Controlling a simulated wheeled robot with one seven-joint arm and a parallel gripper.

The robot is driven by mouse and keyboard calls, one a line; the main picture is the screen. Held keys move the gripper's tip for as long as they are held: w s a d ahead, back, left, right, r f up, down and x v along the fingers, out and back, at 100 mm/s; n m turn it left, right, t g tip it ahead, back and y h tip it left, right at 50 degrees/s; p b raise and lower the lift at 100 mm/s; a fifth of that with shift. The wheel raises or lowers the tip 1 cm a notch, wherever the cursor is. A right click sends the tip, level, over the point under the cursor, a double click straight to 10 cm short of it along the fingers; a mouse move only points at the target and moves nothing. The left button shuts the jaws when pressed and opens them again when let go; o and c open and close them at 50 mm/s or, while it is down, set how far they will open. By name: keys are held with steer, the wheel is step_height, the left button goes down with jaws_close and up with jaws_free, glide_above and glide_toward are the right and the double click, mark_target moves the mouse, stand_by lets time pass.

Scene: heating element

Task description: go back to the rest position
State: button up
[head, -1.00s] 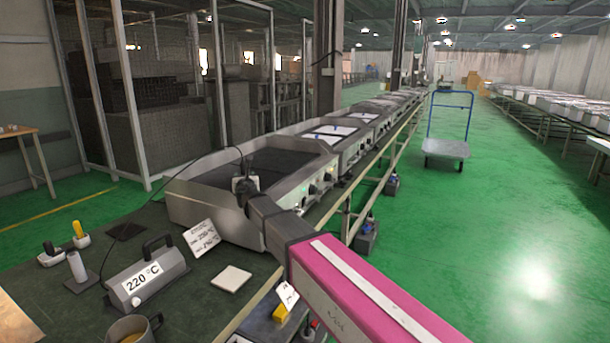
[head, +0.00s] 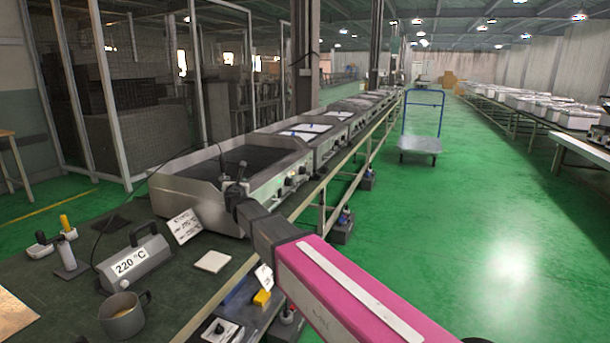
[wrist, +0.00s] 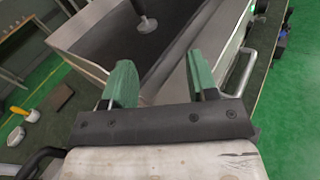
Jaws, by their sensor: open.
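My pink arm (head: 335,290) reaches in from the lower right in the head view. My gripper (head: 232,180) is at the near right corner of the grey metal tray unit (head: 225,198). In the wrist view my gripper (wrist: 162,82) shows two green fingers spread apart with nothing between them. Beyond the fingers is the tray unit (wrist: 90,58) with its dark inner floor. A round-footed rod (wrist: 146,22) stands on that floor. Part of the tray's near corner is hidden behind my gripper in the head view.
A heater box marked 220 °C (head: 135,263), a label card (head: 184,226), a white tile (head: 212,261) and a grey mug (head: 122,316) stand on the dark bench. A row of similar units (head: 318,128) runs back. A blue-handled cart (head: 420,145) stands on the open green floor.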

steer(key=s+d+f+m+g+h, duration=0.1)
steer(key=d+f+m+g+h, duration=0.15)
steer(key=d+f+m, duration=0.55)
steer(key=s+d+f+m+g+h, duration=0.2)
steer(key=d+f+m+h, duration=0.15)
steer(key=d, duration=0.85)
steer(key=s+d+f+m+g+h, duration=0.1)
steer(key=d+f+m+g+h, duration=0.1)
steer(key=d+f+m, duration=0.6)
steer(key=s+d+f+m+g+y, duration=0.2)
steer(key=s+d+f+m+g, duration=0.3)
steer(key=s+d+m, duration=0.3)
steer(key=s+d+f+m+g+y, duration=0.1)
steer(key=s+d+f+m+g, duration=0.4)
steer(key=s+d+m, duration=0.4)
steer(key=s+f, duration=0.1)
steer(key=s, duration=0.5)
steer(key=shift+s+d+f+y, duration=0.2)
steer(key=shift+d+f+y, duration=0.15)
steer(key=shift+y, duration=0.05)
steer(key=shift+m+g, duration=0.25)
